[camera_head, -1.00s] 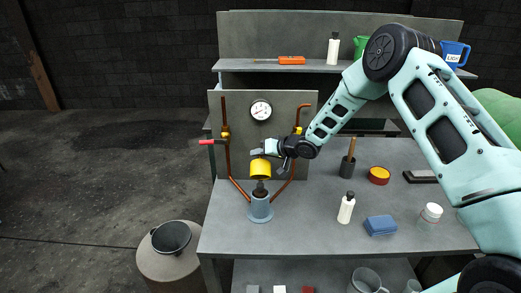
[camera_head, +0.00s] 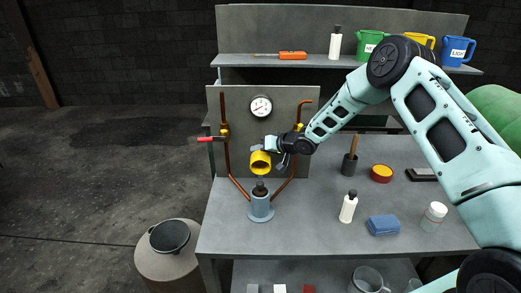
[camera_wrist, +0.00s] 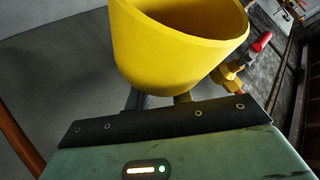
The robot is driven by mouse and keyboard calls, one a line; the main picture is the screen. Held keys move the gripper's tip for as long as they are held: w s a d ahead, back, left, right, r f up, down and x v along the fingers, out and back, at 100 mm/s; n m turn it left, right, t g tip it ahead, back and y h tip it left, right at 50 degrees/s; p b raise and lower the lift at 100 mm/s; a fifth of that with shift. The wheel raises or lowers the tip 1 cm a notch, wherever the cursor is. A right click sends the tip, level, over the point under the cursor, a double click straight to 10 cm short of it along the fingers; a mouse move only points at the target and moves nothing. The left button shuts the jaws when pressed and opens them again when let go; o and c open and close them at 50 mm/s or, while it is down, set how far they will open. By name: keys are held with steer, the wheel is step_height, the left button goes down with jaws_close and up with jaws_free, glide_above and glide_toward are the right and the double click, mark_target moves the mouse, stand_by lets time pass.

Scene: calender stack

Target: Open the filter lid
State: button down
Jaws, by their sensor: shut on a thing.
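The yellow filter lid (camera_head: 260,167) is a cup, held tilted in the air above the filter. My gripper (camera_head: 267,147) is shut on it from the upper right. In the wrist view the lid (camera_wrist: 170,55) fills the top middle, with its rim and part of its inside showing. The gripper fingers (camera_wrist: 160,101) reach its near side; their contact is mostly hidden. The blue-grey filter housing (camera_head: 260,208) stands upright on the bench, between copper pipes. A dark filter element (camera_head: 260,188) sticks up from its top, apart from the lid.
A grey panel with a gauge (camera_head: 261,106) and a red-handled valve (camera_head: 207,139) stands behind. A white bottle (camera_head: 348,207), a blue cloth (camera_head: 383,225) and a jar (camera_head: 433,215) are on the right. A grey bin (camera_head: 169,236) stands left of the bench.

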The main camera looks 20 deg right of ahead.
steer(key=shift+s+d+f, duration=0.1)
steer(key=shift+d+f, duration=0.15)
steer(key=shift+f, duration=0.1)
steer(key=c, duration=1.3)
jaws_free()
steer(key=shift+f, duration=0.1)
steer(key=shift+a, duration=0.15)
steer(key=shift+r, duration=0.3)
step_height(320, 180, up, 10)
steer(key=shift+f+b, duration=0.1)
steer(key=shift+b, duration=0.6)
